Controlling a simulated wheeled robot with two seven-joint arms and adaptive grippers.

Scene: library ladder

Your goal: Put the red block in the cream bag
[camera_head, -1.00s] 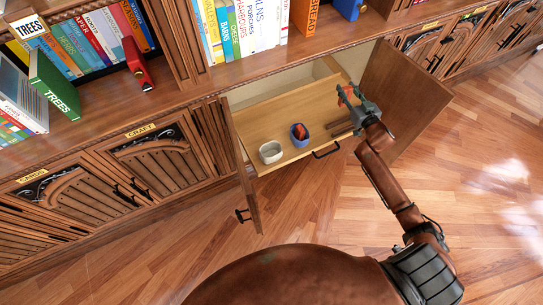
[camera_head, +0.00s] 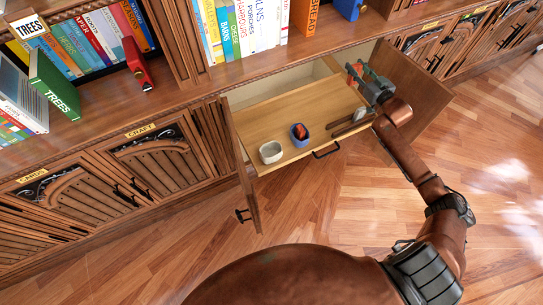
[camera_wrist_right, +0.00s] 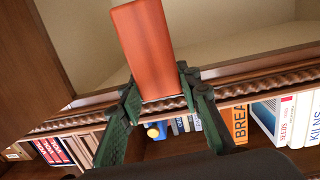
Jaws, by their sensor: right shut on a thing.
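The red block (camera_wrist_right: 143,45) is held between the fingertips of my right gripper (camera_wrist_right: 158,98) in the right wrist view. In the head view my right gripper (camera_head: 362,79) is over the right rear part of the pulled-out wooden drawer or shelf (camera_head: 290,108), with a bit of the block (camera_head: 351,71) showing at its tips. The cream bag (camera_head: 270,153), a small open-topped container, stands upright at the drawer's front left, well apart from the gripper. My left gripper is out of view.
A blue container (camera_head: 299,135) with a reddish thing in it stands right of the cream bag. A small grey item (camera_head: 358,114) lies near the drawer's right side. Open cabinet doors (camera_head: 405,90) flank the drawer. The drawer's middle is clear.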

